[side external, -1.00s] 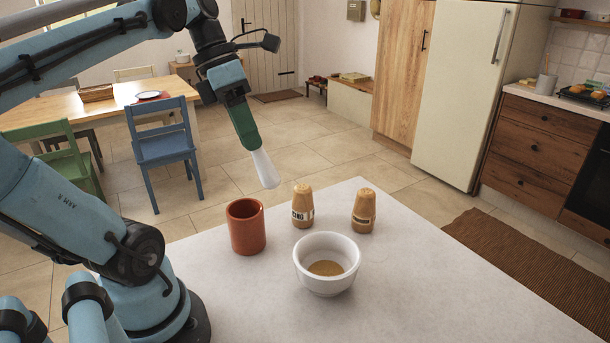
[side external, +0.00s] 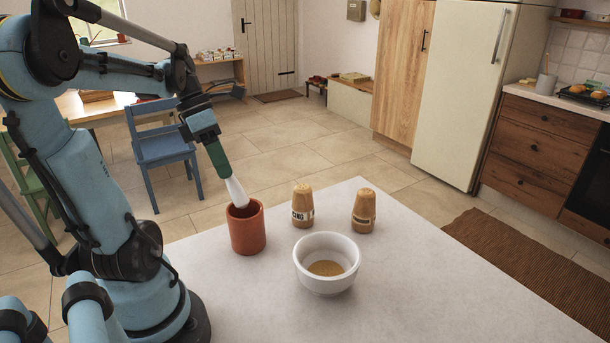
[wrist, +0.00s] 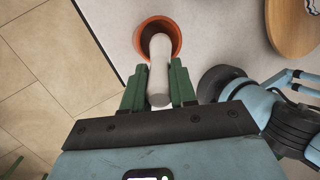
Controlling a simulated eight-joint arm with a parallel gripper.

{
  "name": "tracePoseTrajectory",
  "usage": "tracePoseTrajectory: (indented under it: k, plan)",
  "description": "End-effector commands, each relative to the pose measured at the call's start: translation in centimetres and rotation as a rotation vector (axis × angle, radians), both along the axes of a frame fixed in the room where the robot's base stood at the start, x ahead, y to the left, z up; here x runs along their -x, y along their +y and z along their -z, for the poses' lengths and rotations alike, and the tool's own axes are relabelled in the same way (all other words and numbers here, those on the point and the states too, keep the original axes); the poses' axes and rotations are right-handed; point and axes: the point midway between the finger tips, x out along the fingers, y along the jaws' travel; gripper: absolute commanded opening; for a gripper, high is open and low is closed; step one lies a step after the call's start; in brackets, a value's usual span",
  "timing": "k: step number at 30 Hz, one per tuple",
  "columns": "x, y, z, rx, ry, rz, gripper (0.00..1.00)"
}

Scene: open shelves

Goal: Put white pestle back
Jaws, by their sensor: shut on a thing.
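The white pestle (side external: 236,192) is held in my gripper (side external: 222,172), tilted, with its lower end at the mouth of the terracotta cup (side external: 248,232). In the wrist view the green fingers of my gripper (wrist: 160,92) are shut on the pestle (wrist: 159,75), and its far end overlaps the opening of the cup (wrist: 140,40). The tip appears to be at or just inside the rim; how deep I cannot tell. The white mortar bowl (side external: 327,280) stands to the right of the cup with brown powder in it.
The cup is near the left edge of the pale counter (side external: 430,290). The counter's right and front parts are clear.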

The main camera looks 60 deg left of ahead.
Motion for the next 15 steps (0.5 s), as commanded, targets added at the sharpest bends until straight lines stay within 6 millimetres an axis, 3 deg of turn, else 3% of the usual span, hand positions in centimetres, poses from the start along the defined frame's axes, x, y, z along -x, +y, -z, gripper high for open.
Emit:
tracePoseTrajectory:
  k: [15]
  plan:
    - [-0.02, -0.04, 0.99, 0.0, 0.0, 0.0, 0.0]
